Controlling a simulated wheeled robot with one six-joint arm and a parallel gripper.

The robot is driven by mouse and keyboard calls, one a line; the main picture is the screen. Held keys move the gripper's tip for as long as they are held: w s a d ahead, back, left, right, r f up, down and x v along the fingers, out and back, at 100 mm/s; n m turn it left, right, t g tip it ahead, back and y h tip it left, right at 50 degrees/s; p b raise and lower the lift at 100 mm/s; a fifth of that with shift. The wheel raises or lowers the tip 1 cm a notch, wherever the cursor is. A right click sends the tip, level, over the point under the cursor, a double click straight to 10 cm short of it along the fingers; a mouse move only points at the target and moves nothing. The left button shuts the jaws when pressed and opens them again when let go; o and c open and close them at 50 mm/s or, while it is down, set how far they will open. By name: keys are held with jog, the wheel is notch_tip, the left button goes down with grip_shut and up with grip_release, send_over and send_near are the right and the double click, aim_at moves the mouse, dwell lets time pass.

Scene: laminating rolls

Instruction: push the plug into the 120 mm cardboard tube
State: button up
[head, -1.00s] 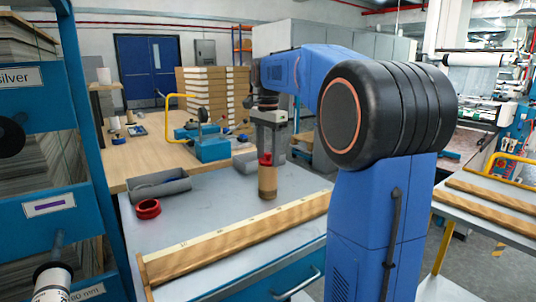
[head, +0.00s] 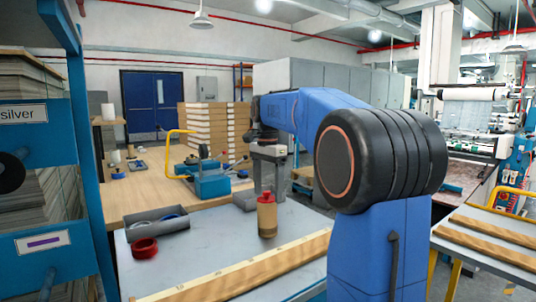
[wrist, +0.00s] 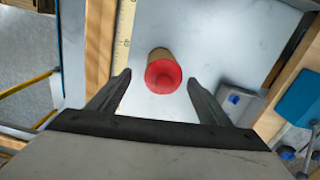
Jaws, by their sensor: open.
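The cardboard tube (head: 267,220) stands upright on the grey bench top, with the red plug (head: 266,197) at its upper end. In the wrist view the plug (wrist: 163,77) is a round red disc covering the tube's near end, and the brown tube wall (wrist: 158,53) shows behind it. How deep the plug sits cannot be told. My gripper (wrist: 159,82) is open, its dark fingers on either side of the plug with visible gaps. In the head view my gripper (head: 264,187) points down at the tube's top; its fingertips are hard to make out there.
A red ring (head: 145,248) lies on the bench left of the tube. A grey tray (head: 140,233) with a ring-like item is behind it. A wooden strip with a scale (head: 235,278) runs along the front. The bench top right of the tube is clear.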

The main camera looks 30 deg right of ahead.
notch_tip(320, 180, up, 16)
jog(key=shift+s+r, duration=0.15)
jog(key=shift+r, duration=0.05)
jog(key=shift+s, duration=0.15)
